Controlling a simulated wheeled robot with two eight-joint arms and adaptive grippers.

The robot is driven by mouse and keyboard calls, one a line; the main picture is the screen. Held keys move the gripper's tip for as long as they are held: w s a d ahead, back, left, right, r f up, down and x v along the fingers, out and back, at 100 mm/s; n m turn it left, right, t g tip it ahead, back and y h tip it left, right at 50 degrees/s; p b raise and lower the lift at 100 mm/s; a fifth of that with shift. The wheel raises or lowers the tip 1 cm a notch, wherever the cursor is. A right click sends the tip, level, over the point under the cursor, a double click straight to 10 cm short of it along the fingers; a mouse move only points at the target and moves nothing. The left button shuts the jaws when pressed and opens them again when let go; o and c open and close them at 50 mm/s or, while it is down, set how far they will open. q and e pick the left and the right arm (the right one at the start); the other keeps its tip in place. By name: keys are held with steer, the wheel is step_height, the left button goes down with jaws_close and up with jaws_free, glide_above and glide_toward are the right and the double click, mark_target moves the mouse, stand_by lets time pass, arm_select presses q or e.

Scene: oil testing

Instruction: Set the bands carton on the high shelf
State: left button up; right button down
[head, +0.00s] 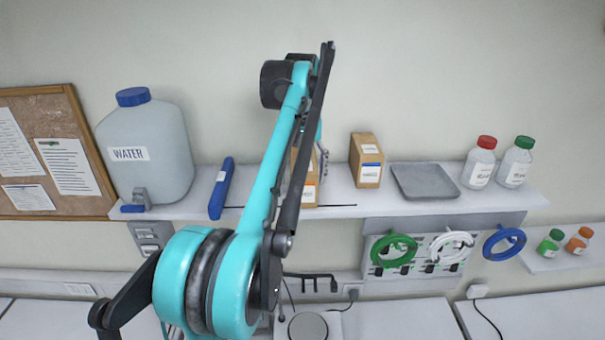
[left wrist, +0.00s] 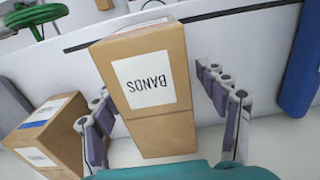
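The bands carton (left wrist: 152,80) is a brown box with a white label reading BANDS, upside down in the left wrist view. In the head view the carton (head: 309,192) shows partly at the shelf (head: 340,205), mostly hidden behind my left arm. My left gripper (left wrist: 151,88) is open, with one finger on each side of the carton and a gap visible at the right finger. The fingers are mostly hidden in the head view. I cannot tell whether the carton rests fully on the shelf. My right gripper is not in view.
A second brown carton (head: 367,160) and a grey tray (head: 424,181) are right of the bands carton. A blue tool (head: 221,188) and water jug (head: 147,150) stand left. Red-capped (head: 480,163) and green-capped (head: 516,162) bottles are at the right end. Coloured rings hang below.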

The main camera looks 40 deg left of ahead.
mark_target(302, 160)
arm_select(q)
steer(key=shift+w+r, duration=0.1)
steer(key=shift+r, duration=0.25)
step_height(302, 160, up, 6)
steer(key=shift+f, duration=0.1)
steer(key=shift+r, duration=0.55)
